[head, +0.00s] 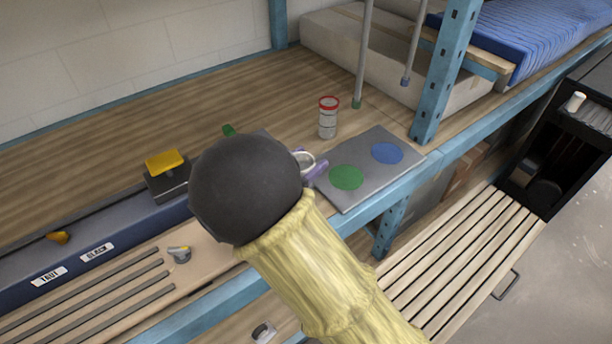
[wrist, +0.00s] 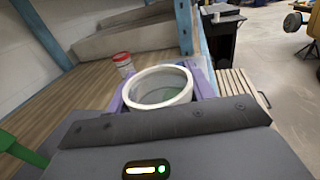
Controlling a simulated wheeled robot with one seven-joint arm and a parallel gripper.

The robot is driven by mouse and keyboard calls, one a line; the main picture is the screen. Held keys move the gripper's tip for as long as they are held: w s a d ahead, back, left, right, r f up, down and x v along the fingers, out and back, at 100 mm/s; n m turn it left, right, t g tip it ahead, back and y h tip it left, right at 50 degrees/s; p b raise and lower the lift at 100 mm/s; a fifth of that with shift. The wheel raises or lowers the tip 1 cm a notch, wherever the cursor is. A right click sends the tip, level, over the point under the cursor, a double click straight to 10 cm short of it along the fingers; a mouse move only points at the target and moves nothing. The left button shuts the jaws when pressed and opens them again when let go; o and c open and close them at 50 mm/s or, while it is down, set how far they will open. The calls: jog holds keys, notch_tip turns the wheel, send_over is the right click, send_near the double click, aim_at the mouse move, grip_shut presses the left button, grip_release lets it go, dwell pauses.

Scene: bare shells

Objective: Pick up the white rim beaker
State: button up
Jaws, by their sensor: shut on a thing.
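The white rim beaker (wrist: 157,88) shows in the wrist view, just beyond the gripper body, with its round white rim facing up and a greenish inside. My gripper (wrist: 160,92) is shut on it, with a purple finger at each side of the beaker. In the head view, a bit of the beaker's rim (head: 305,156) and a purple finger show to the right of my dark wrist, which hides the rest. The beaker appears near the left edge of a grey plate (head: 372,195). I cannot tell whether it touches the surface below.
A red-topped white can (head: 328,118) stands on the wooden shelf behind the plate. A blue post (head: 443,75) rises to the right. The plate bears a green disc (head: 346,177) and a blue disc (head: 387,153). A yellow-topped block (head: 166,165) sits at left.

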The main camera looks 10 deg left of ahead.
jog(key=shift+r, duration=2)
jog(key=shift+w, duration=0.1)
jog(key=shift+s, duration=0.25)
jog(key=shift+w, duration=0.1)
